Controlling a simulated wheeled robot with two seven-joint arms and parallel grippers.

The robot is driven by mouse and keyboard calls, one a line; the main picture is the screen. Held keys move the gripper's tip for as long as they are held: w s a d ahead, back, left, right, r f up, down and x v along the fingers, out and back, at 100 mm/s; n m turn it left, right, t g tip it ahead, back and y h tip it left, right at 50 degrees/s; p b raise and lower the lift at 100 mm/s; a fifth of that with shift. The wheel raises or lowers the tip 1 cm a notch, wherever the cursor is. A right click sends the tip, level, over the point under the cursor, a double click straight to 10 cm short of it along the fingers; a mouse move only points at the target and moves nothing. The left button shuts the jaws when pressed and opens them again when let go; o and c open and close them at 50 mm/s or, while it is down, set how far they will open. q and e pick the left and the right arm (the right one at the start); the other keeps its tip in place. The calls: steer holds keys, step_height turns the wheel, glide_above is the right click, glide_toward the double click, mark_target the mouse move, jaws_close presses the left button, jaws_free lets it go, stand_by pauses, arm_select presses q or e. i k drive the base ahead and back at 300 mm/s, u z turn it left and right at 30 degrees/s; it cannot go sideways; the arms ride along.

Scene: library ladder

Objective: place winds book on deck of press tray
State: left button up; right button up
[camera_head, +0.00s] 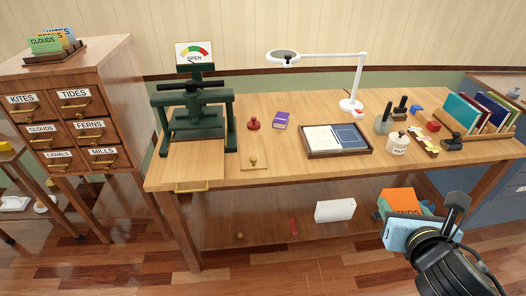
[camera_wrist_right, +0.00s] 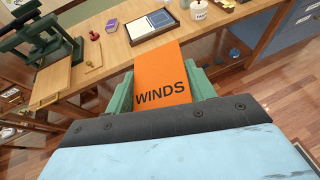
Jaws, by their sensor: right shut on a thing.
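The orange winds book (camera_wrist_right: 160,78), lettered WINDS, is held between the green fingertips of my right gripper (camera_wrist_right: 162,92) in the wrist view. In the head view the book (camera_head: 399,202) shows at the lower right, partly hidden by my right gripper (camera_head: 424,222), in front of the table's front edge. The dark green press (camera_head: 192,118) stands at the table's left end, far from the book. A flat wooden tray-like board (camera_head: 194,169) with a brass handle lies in front of it. I cannot tell if this board is the press tray. My left gripper is out of view.
A white lamp (camera_head: 351,103) stands behind. A white block (camera_head: 335,210) is on the lower shelf.

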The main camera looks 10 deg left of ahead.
mark_target(195, 156)
steer(key=u, duration=1.6)
steer(key=i, duration=1)
